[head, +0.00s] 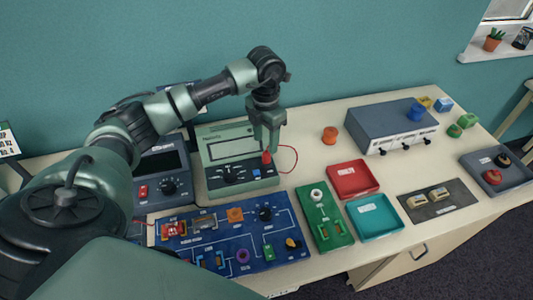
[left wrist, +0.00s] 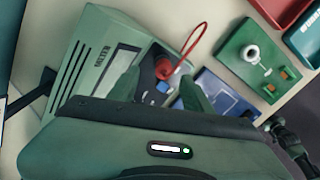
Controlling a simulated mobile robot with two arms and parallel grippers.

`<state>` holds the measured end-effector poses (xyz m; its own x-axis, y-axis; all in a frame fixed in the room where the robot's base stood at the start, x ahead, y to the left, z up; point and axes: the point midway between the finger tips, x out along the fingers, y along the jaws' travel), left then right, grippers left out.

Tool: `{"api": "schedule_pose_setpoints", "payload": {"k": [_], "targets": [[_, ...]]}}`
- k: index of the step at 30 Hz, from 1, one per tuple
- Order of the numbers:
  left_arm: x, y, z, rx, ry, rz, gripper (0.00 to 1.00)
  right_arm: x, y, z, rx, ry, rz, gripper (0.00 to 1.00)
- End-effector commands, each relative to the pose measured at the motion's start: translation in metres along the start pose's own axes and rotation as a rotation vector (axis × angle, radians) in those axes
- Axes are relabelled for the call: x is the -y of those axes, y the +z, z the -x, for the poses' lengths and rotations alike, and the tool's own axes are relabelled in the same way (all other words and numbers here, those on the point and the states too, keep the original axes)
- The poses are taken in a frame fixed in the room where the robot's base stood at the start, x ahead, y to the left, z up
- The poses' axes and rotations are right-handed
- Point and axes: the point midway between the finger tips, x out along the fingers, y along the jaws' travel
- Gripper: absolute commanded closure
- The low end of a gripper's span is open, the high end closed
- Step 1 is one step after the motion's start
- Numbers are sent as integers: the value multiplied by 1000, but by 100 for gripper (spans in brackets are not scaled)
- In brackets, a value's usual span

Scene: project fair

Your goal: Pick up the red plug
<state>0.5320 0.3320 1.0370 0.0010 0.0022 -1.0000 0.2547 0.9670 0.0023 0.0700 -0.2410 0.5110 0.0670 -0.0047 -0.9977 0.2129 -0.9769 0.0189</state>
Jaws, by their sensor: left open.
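The red plug (head: 266,157) stands at the right side of the green meter's front panel, with a thin red wire looping from it. My left gripper (head: 267,150) points down over the plug, its fingers around or just beside it. In the left wrist view the red plug (left wrist: 164,69) shows between the open fingers (left wrist: 165,92), near their tips, with the red wire curving up and right. The green meter (head: 235,148) has a display, a black knob and a blue button. Whether the fingers touch the plug cannot be told.
A blue circuit board (head: 190,250) lies in front of the meter. A dark meter (head: 163,168) stands to its left. A green board (head: 326,228), a red tray (head: 370,192) and a teal tray (head: 392,232) lie to the right. A grey-blue box (head: 385,115) stands at the back right.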

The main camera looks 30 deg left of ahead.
Motion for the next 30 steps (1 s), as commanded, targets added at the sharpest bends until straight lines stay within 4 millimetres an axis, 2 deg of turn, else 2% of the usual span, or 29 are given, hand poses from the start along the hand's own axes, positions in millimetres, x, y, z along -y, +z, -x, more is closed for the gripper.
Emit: {"api": "schedule_pose_setpoints", "payload": {"k": [1,6,12,18,19,24,30], "targets": [[2,-1,-3,-4,-3,-1,51,-1,-1,9,-1,1,0,64],[8,-3,-26,-4,-3,1,51,-2,-11,28,-14,2,0,64],[7,-2,-46,0,-2,-1,51,-3,-27,31,-39,3,0,64],[7,-2,-48,1,-1,-1,51,2,-27,30,-38,-3,-2,64],[7,-2,-48,1,-1,-1,56,3,-27,30,-38,-4,-2,64],[7,-1,-48,1,-1,-1,100,7,-22,30,-31,-9,-1,64],[7,-1,-48,2,-1,0,100,7,-19,30,-26,-9,-1,64]]}}
